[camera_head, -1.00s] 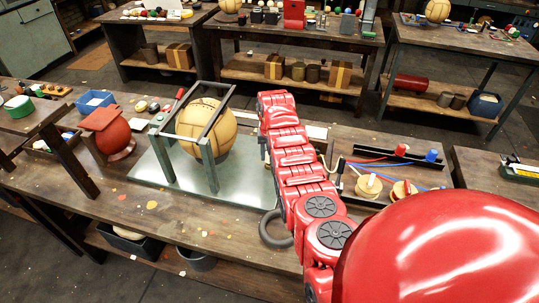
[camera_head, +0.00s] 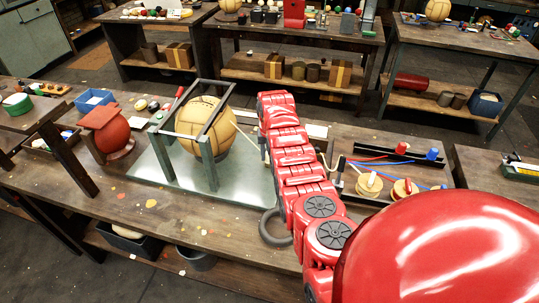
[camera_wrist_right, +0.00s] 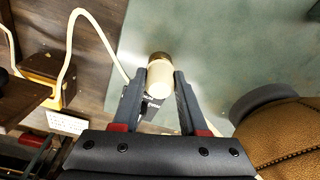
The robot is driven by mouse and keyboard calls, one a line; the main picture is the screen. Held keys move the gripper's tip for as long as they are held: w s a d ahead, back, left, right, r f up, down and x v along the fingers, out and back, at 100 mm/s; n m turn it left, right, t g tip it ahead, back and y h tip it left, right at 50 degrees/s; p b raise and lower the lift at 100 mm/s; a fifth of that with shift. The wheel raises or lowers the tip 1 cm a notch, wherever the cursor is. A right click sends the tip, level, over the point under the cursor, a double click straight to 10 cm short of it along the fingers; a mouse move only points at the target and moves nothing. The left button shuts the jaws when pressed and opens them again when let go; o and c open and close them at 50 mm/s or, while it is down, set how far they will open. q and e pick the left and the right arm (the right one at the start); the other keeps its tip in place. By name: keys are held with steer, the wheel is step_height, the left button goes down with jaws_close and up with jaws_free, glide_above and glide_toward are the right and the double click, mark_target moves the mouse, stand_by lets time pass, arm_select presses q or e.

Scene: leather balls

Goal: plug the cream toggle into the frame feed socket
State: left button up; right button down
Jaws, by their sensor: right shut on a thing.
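My right gripper (camera_wrist_right: 160,84) is shut on the cream toggle (camera_wrist_right: 160,76) in the right wrist view. The toggle is a short cream cylinder with a brown end pointing away from the gripper. It is above the pale green base plate (camera_wrist_right: 215,45), and I cannot tell whether its end touches anything. In the head view my red right arm hides the gripper and toggle. The green frame (camera_head: 207,150) stands on the plate around a tan leather ball (camera_head: 192,123). I cannot make out the frame feed socket. My left gripper is not in view.
In the wrist view a cream cord (camera_wrist_right: 72,38) loops near a yellow-brown block (camera_wrist_right: 42,68), and a tan leather ball (camera_wrist_right: 285,135) is close at right.

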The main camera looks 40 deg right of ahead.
steer(key=shift+c, duration=1.8)
jaws_free()
steer(key=shift+f, duration=0.1)
steer(key=shift+r, duration=0.45)
steer(key=r+b, duration=0.1)
steer(key=r, duration=0.1)
steer(key=r+b, duration=0.1)
steer(key=r, duration=0.1)
steer(key=r+b, duration=0.1)
steer(key=r, duration=0.1)
steer(key=shift+s+a+r, duration=0.15)
steer(key=shift+s+r, duration=0.25)
step_height(320, 180, up, 10)
steer(key=s+p, duration=0.1)
steer(key=p, duration=0.2)
steer(key=shift+a+f, duration=0.2)
steer(key=shift+a, duration=0.1)
